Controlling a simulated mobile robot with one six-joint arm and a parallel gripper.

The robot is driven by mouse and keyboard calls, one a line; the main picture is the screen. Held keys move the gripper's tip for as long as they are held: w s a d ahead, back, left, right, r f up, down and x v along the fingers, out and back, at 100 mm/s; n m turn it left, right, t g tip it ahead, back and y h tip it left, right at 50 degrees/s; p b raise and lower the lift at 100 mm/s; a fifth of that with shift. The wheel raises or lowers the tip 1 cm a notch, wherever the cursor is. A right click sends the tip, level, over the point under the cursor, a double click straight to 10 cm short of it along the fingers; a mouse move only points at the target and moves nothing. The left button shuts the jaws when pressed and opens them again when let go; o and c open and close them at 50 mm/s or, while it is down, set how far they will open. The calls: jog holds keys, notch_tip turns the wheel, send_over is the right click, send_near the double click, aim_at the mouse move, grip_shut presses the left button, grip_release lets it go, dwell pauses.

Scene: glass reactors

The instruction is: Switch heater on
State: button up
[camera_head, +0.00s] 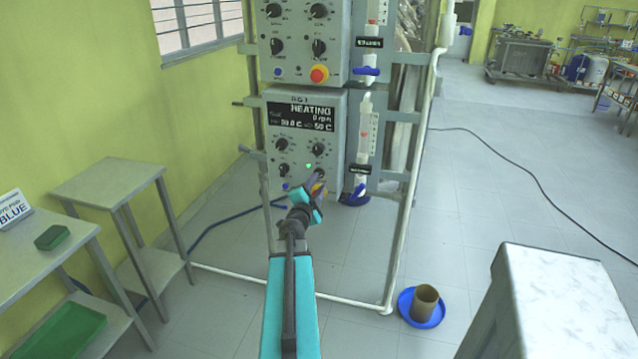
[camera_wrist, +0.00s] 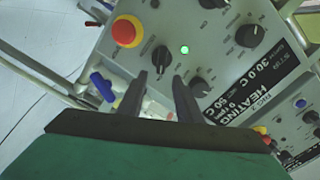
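The reactor's grey control box (camera_head: 304,130) has a black display (camera_head: 302,116) reading HEATING, 0 rpm, 30.0 C and 50 C. A green light (camera_wrist: 184,49) glows among several black knobs. My gripper (camera_wrist: 160,76) is open, its two dark fingertips apart in front of the lower right knob (camera_wrist: 162,58). I cannot tell whether they touch it. The upper right knob (camera_wrist: 203,88) lies beside the right finger. In the head view my gripper (camera_head: 319,180) reaches the lower right of the panel, partly covering the red button there. Which knob is the heater's is not readable.
The red button on its yellow base (camera_wrist: 127,31) sits close to the lower right knob. A second control box (camera_head: 303,40) is above. A glass tube with a blue valve (camera_head: 359,192) stands to the right. White frame pipes (camera_head: 405,220) surround the unit.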

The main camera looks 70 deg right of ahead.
jog(key=a, duration=0.2)
jog(key=a+p, duration=0.1)
jog(key=a, duration=0.1)
jog(key=shift+s+a+r+p, duration=0.15)
jog(key=shift+s+a+p, duration=0.05)
jog(key=shift+p, duration=0.1)
jog(key=shift+a+p, duration=0.1)
jog(key=shift+p, duration=0.2)
jog(key=a+p, duration=0.4)
jog(key=p, duration=0.5)
jog(key=shift+s+a+p, duration=0.1)
jog(key=shift+a+p, duration=0.2)
jog(key=shift+a, duration=0.1)
dwell(0.5)
